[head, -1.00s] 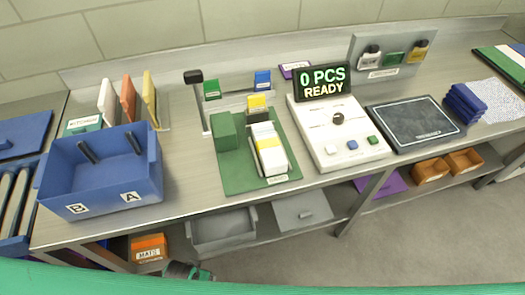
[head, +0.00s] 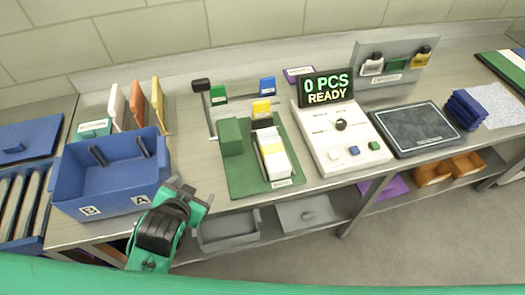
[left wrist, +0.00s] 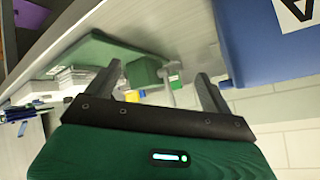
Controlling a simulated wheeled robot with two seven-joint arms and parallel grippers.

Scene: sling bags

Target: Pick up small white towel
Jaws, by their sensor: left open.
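No thing in view is plainly a small white towel. A pale speckled sheet (head: 497,106) lies flat at the far right of the bench, and I cannot tell whether it is cloth. My left gripper (head: 187,187) is in front of the bench, by the lower right corner of the blue bin (head: 108,180). Its two fingers stand apart with nothing between them, as also shows in the left wrist view (left wrist: 160,70). My right gripper is not in view.
A green tray (head: 240,184) holds a white and yellow stack (head: 274,158). A white control box (head: 345,158) and a dark pad (head: 415,129) stand to its right. Folded blue cloths (head: 466,108) lie beside the speckled sheet. Grey bins (head: 228,232) sit on the lower shelf.

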